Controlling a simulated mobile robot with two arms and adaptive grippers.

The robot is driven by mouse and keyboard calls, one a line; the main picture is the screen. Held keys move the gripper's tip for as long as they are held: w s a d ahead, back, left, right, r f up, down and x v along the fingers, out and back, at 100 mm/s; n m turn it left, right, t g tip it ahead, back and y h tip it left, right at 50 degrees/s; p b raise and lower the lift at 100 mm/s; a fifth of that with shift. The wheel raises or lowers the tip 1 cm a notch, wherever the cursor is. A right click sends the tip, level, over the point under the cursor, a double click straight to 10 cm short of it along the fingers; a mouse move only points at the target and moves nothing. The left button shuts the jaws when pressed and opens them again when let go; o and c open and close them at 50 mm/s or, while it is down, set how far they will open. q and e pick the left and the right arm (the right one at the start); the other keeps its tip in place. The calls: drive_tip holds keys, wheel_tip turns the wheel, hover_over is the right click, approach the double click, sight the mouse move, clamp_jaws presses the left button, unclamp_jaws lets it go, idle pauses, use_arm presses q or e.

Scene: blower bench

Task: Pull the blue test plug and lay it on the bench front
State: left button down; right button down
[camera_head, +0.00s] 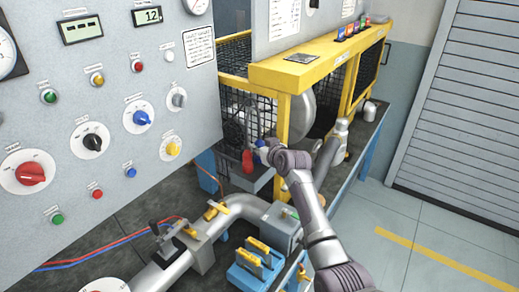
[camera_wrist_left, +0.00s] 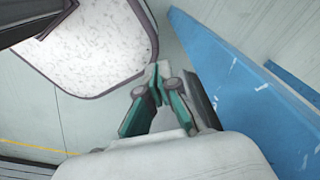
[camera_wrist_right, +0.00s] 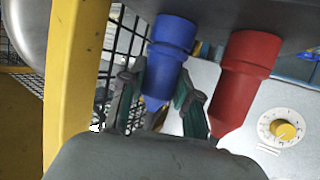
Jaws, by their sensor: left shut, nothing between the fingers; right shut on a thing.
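The blue test plug (camera_wrist_right: 167,60) is a stepped blue cylinder between the fingers of my right gripper (camera_wrist_right: 161,103) in the right wrist view. Its upper end meets a dark grey surface; I cannot tell whether it is still seated. In the head view the blue plug (camera_head: 261,143) shows small at the tip of my right gripper (camera_head: 266,149), beside the yellow frame. A similar red plug (camera_wrist_right: 245,75) stands right next to it. My left gripper (camera_wrist_left: 158,88) is shut and empty in the left wrist view and out of the head view.
A yellow frame post (camera_wrist_right: 70,75) and black mesh stand close beside my right gripper. The bench (camera_head: 338,179) runs along the right. Pipework (camera_head: 240,206) and a blue yellow-topped block (camera_head: 254,264) lie at the front. A blue beam (camera_wrist_left: 235,90) is near my left gripper.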

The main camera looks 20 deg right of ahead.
sight(260, 135)
drive_tip(key=shift+r+p, duration=0.4)
drive_tip(key=shift+r, duration=0.15)
drive_tip(key=shift+r+p, duration=1.7)
drive_tip(key=shift+r, duration=0.2)
drive_tip(key=shift+f, duration=0.1)
